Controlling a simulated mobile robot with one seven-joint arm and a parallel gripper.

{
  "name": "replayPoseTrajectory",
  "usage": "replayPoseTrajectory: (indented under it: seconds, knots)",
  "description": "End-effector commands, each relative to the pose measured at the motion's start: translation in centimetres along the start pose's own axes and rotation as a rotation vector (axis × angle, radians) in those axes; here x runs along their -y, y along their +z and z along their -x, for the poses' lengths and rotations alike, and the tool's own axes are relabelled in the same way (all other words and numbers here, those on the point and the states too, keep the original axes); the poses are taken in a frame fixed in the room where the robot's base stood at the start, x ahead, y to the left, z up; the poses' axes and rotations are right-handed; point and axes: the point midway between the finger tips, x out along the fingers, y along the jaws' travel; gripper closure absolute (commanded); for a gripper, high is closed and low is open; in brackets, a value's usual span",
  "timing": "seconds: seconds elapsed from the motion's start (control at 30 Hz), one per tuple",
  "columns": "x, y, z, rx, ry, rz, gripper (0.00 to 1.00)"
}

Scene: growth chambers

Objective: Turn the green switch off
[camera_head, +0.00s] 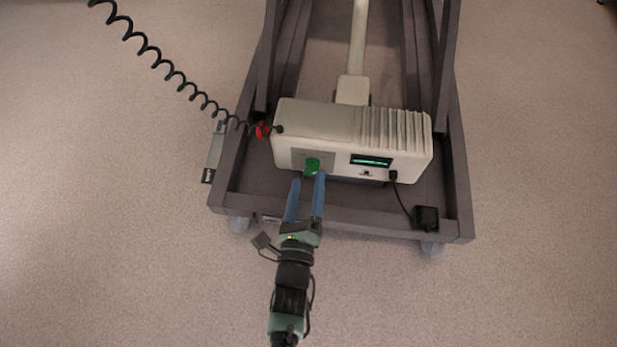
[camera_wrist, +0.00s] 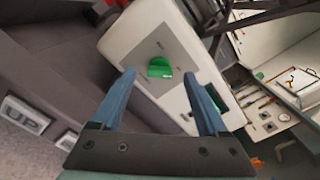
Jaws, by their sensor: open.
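The green switch (camera_head: 312,166) is a knob on a grey panel on the front of a cream box (camera_head: 315,118). In the wrist view the green switch (camera_wrist: 160,68) shows beyond my fingertips, between them in the picture. My gripper (camera_head: 306,177) is open, with two blue fingers pointing at the switch from the front. The fingers also show in the wrist view (camera_wrist: 159,76), spread apart with nothing between them. I cannot tell whether a fingertip touches the switch or the panel.
The box sits on a dark wheeled frame (camera_head: 345,220). It has a lit green display (camera_head: 371,161). A black plug and cable (camera_head: 426,218) hang at the right. A coiled black cord (camera_head: 180,80) with a red connector (camera_head: 262,130) joins the box's left side. Carpet around is clear.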

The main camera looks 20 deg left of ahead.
Motion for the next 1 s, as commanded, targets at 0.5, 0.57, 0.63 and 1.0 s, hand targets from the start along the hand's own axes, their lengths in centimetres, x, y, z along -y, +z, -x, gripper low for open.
replayPoseTrajectory:
  seconds: [0.5, 0.57, 0.63, 1.0]
  knots:
    - [0.0, 0.0, -2.8, 0.000, 0.001, 0.001, 0.23]
    - [0.0, 0.0, -2.8, 0.000, 0.001, 0.001, 0.25]
    - [0.0, 0.0, -2.8, 0.000, 0.000, 0.001, 0.38]
    - [0.0, 0.0, -2.7, 0.000, 0.000, 0.001, 1.00]
